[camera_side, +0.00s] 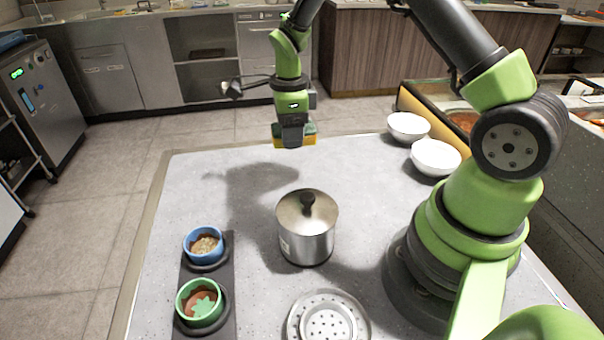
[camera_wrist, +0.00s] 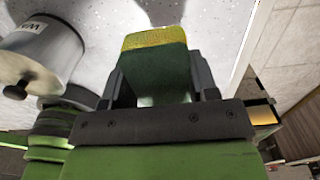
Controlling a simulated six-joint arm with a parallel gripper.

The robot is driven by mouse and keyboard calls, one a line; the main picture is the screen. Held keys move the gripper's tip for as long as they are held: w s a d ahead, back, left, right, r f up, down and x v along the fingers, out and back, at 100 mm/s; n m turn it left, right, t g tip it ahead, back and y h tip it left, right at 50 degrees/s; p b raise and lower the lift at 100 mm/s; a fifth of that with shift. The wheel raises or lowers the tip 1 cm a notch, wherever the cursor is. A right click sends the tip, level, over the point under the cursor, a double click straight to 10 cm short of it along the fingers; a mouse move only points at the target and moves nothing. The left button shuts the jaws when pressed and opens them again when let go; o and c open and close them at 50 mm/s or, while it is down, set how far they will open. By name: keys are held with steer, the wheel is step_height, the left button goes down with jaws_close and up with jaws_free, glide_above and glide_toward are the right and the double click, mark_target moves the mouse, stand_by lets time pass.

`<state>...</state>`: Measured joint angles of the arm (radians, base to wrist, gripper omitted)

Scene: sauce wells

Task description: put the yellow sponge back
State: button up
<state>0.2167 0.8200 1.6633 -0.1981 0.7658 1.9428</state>
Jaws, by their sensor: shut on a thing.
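The yellow sponge (camera_side: 309,140) has a dark green scouring layer and is held off the table at its far side, in the air. It also shows in the wrist view (camera_wrist: 158,40), with its green face toward the camera and its yellow part at the far end. My gripper (camera_side: 292,143) is shut on the sponge, with a finger on each side of it in the wrist view (camera_wrist: 160,85). In the side view the gripper hides part of the sponge.
A lidded steel pot (camera_side: 306,235) stands mid-table. A blue bowl (camera_side: 205,245) and a green bowl (camera_side: 200,303) sit on a dark strip (camera_side: 208,270) at left. A perforated round dish (camera_side: 328,323) is at the front. Two white bowls (camera_side: 408,126) (camera_side: 435,158) stand at right.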

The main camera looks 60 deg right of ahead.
steer(key=s+d, duration=0.2)
steer(key=d, duration=0.1)
steer(key=shift+d+r, duration=0.1)
steer(key=shift+d, duration=0.1)
glide_above(309, 172)
step_height(309, 172, down, 5)
steer(key=shift+f, duration=2.35)
steer(key=o, duration=0.9)
steer(key=shift+f, duration=0.1)
